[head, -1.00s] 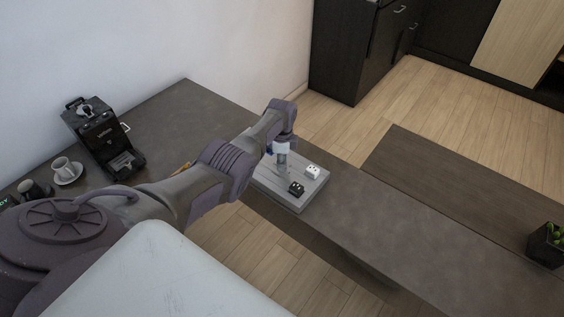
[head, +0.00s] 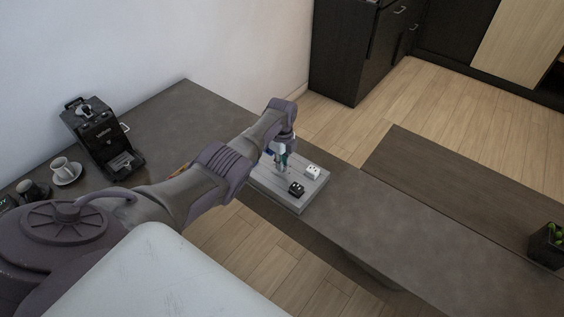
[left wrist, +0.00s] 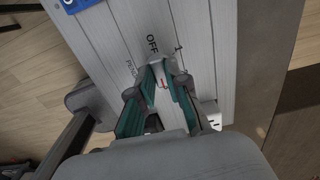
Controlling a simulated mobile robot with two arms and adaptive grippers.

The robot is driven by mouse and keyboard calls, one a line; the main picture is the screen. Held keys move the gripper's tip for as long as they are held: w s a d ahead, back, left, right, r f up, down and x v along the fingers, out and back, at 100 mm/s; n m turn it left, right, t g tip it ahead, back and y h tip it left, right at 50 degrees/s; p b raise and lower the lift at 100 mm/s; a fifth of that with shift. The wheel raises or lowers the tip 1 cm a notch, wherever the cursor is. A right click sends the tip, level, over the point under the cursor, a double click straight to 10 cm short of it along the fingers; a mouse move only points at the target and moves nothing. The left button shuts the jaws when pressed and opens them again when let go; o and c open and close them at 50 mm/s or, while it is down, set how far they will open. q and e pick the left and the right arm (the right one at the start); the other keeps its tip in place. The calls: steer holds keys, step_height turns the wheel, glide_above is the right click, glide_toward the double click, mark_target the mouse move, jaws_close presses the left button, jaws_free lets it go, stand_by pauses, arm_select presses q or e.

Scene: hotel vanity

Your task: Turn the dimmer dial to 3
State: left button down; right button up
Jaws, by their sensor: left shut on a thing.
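The dimmer dial (left wrist: 163,79) is a small pale grey knob with a red mark, on a light grey panel (left wrist: 205,45). The labels OFF and 1 are printed beside it; another label on the left is hard to read. My left gripper (left wrist: 161,73) is shut on the dial, with a teal-lined finger on each side. The gripper partly covers the dial and the labels near it. In the head view the left gripper (head: 280,169) reaches down to the panel (head: 317,188), and the dial is hidden there. My right gripper is not in view.
A black block (head: 296,188) and a white block (head: 313,172) sit on the panel close to the gripper. A black coffee machine (head: 100,139) and a cup (head: 62,165) on a saucer stand at the left. The counter (head: 390,225) right of the panel is clear.

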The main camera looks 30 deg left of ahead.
arm_select(q)
steer(key=c, duration=1.1)
jaws_free()
steer(key=shift+c, duration=0.2)
step_height(320, 180, up, 12)
